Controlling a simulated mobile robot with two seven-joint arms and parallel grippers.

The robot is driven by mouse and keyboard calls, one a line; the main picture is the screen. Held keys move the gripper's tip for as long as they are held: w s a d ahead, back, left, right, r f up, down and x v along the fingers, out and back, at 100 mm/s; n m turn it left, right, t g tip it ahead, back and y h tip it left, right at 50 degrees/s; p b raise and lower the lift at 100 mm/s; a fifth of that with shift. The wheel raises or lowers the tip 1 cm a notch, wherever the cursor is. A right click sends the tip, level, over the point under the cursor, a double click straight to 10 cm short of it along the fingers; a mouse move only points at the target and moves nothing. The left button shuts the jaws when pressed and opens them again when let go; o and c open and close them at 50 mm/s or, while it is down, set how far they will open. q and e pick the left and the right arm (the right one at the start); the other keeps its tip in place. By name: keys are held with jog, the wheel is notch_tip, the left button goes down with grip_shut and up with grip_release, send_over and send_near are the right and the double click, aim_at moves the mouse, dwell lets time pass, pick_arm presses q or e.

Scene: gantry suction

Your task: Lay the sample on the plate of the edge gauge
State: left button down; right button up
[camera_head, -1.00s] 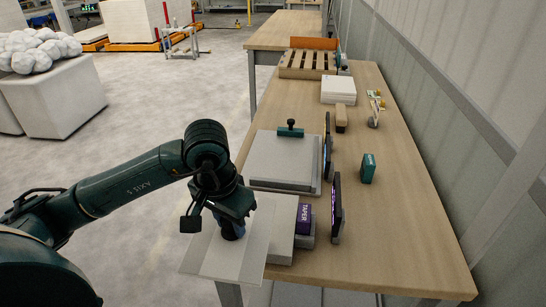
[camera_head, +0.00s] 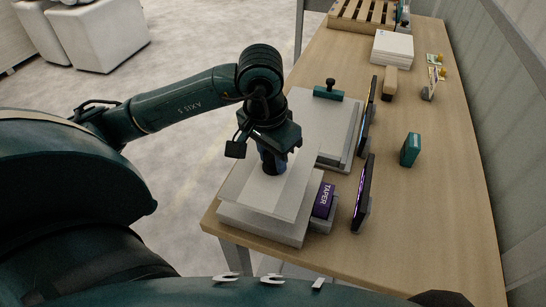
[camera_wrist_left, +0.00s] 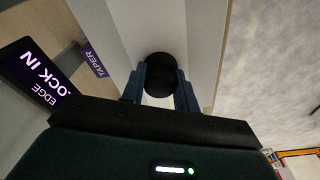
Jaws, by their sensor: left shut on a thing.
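The sample is a thin pale sheet (camera_head: 255,192), with a black round handle (camera_wrist_left: 160,66) standing on it. My left gripper (camera_head: 272,166) is shut on this handle, its blue fingers on either side in the wrist view. The sheet lies over the pale plate (camera_head: 262,230) of the near gauge on the table. I cannot tell whether sheet and plate touch. The near gauge has a purple block marked TAPER (camera_head: 323,200) and a dark upright screen (camera_head: 363,195). The screen reads "EDGE" in the wrist view (camera_wrist_left: 38,75). My right gripper is out of view.
A second gauge (camera_head: 343,150) with its own screen (camera_head: 368,112) stands just beyond, with a black-knobbed teal block (camera_head: 328,93) on it. A teal box (camera_head: 410,150), a tan block (camera_head: 390,82) and a white stack (camera_head: 392,48) stand farther off. The table's right side (camera_head: 440,210) is mostly clear.

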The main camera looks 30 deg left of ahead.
pick_arm(q)
notch_tip(320, 180, down, 5)
jog(key=b, duration=0.5)
jog(key=shift+f, duration=0.3)
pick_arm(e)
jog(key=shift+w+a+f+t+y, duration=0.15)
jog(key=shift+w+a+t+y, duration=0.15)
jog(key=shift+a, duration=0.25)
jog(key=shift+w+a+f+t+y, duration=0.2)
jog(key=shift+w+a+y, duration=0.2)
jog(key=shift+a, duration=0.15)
pick_arm(q)
jog(key=shift+f+b, duration=0.6)
jog(key=shift+b, duration=0.4)
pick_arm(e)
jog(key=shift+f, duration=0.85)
pick_arm(q)
jog(key=c, duration=1)
grip_release()
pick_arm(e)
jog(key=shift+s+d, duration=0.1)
